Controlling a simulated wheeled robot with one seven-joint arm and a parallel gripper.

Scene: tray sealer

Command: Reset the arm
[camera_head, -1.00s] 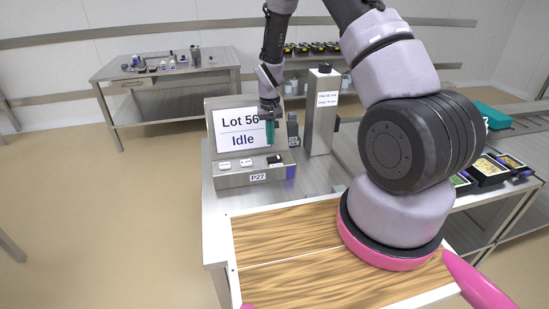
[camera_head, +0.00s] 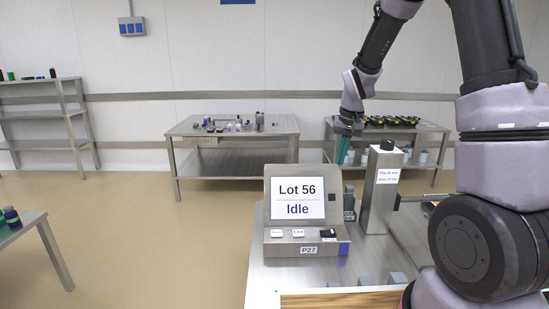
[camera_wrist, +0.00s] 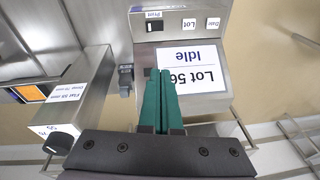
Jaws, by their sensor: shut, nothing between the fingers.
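My gripper (camera_head: 342,150) is raised in the head view, at the upper right of the control panel and left of the steel post. Its green fingers point down and are together with nothing between them. In the wrist view the shut fingers (camera_wrist: 163,100) appear in front of the control panel (camera_wrist: 180,50), which is upside down there. In the head view the panel's screen (camera_head: 298,198) reads "Lot 56 Idle", with labelled buttons below it and a P27 tag. My arm fills the right side of the head view.
A steel post (camera_head: 380,190) with a white label stands right of the panel; it also shows in the wrist view (camera_wrist: 75,100). A back table (camera_head: 230,130) holds small items. A shelf (camera_head: 60,112) stands at the left.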

